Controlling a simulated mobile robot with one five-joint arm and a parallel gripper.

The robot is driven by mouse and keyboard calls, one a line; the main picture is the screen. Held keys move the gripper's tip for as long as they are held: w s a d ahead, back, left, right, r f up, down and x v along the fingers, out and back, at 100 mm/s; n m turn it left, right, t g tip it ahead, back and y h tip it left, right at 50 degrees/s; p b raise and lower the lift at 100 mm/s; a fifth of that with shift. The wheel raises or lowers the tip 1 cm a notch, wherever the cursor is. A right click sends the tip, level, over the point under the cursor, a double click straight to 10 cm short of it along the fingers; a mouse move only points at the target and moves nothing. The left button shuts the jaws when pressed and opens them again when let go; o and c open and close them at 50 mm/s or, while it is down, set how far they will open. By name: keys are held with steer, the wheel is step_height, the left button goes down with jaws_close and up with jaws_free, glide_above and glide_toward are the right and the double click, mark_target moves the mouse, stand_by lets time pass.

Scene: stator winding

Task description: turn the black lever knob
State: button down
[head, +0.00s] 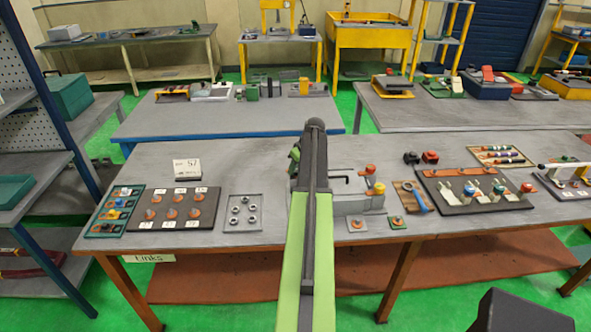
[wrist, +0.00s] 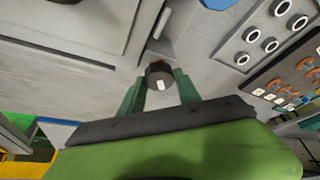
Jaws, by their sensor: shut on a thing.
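The black lever knob (wrist: 159,71) shows in the wrist view as a dark round knob with a small white mark on its face. My gripper (wrist: 159,84) has its two green fingers on either side of the knob and is shut on it. A grey bar runs away from the knob toward the top of the wrist view. In the head view my gripper (head: 295,160) is mostly covered by my own arm, beside the grey fixture (head: 350,205) on the bench. The knob is hidden there.
A grey plate with several metal rings (head: 260,213) lies left of my arm. Right of it stand a red-topped yellow button (head: 379,189), a blue-ringed tool (head: 421,207) and a dark board of parts (head: 455,206).

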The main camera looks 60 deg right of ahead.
steer(key=m+h, duration=0.1)
steer(key=m, duration=0.2)
steer(key=m+g+h, duration=0.1)
steer(key=m, duration=0.2)
steer(key=shift+r+m, duration=0.1)
steer(key=shift+m, duration=0.2)
steer(key=m+g, duration=0.1)
steer(key=m, duration=0.2)
steer(key=m+g+h, duration=0.1)
steer(key=m, duration=0.2)
steer(key=shift+w, duration=0.2)
steer(key=m+g, duration=0.1)
steer(key=m, duration=0.2)
steer(key=m+g, duration=0.2)
steer(key=m, duration=0.1)
steer(key=shift+w+m, duration=0.2)
steer(key=shift+m, duration=0.1)
steer(key=m, duration=0.2)
steer(key=m+g+y, duration=0.1)
steer(key=m, duration=0.2)
steer(key=shift+g, duration=0.3)
steer(key=shift+m, duration=0.3)
steer(key=c, duration=0.8)
jaws_free()
steer(key=shift+c, duration=0.2)
steer(key=shift+a, duration=0.1)
